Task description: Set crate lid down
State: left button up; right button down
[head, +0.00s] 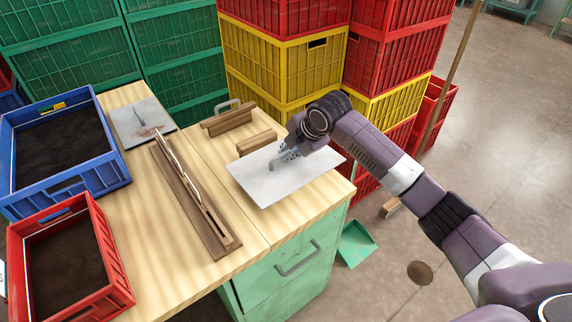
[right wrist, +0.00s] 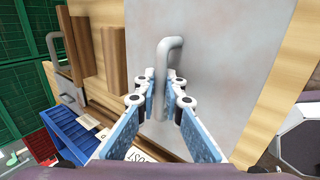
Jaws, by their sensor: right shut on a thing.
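The crate lid (head: 268,187) is a flat, light grey rectangular plate with a grey bar handle. It is level over the right end of the wooden table, by the front-right corner. I cannot tell whether its underside touches the wood. My right gripper (head: 287,156) is at the handle near the lid's middle. In the right wrist view the two fingers of the gripper (right wrist: 164,82) are closed on the handle (right wrist: 168,55), and the lid (right wrist: 220,60) fills much of the picture. My left gripper is not in view.
A second grey plate (head: 128,132) lies at the table's back left. A long wooden piece (head: 180,195) and wooden blocks (head: 255,143) lie left of and behind the lid. Blue (head: 95,188) and red (head: 120,275) soil-filled crates stand left. Yellow crates (head: 260,65) are stacked behind.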

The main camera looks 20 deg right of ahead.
aim_at(289, 164)
jog(key=shift+f, duration=2.8)
jog(key=c, duration=2)
grip_release()
jog(key=shift+c, duration=0.2)
jog(key=shift+r, duration=0.1)
jog(key=v, duration=1.2)
jog(key=shift+a, duration=0.1)
